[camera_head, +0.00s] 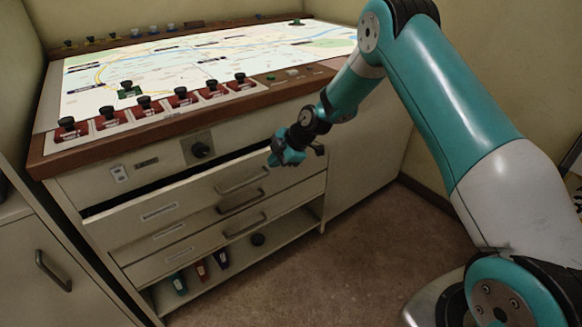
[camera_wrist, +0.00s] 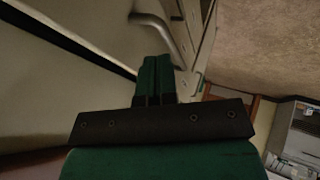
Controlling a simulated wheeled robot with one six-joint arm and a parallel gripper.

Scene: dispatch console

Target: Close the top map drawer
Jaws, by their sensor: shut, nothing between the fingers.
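The top map drawer (camera_head: 158,212) is pulled partly out of the console, with a dark gap along its upper edge. Its metal bar handle (camera_head: 242,180) is at the right part of its front. In the wrist view the handle (camera_wrist: 158,32) shows just beyond the fingers. My gripper (camera_head: 274,160) is near the right end of the top drawer, above and to the right of the handle. Its green fingers (camera_wrist: 156,78) are together with nothing between them. I cannot tell if they touch the drawer.
Two lower drawers have handles (camera_head: 241,201) and (camera_head: 245,226) and look shut. An open shelf below holds several coloured items (camera_head: 201,270). The console top carries a lit map (camera_head: 200,65) and a row of red switches (camera_head: 145,106). Carpet (camera_head: 340,260) in front is clear.

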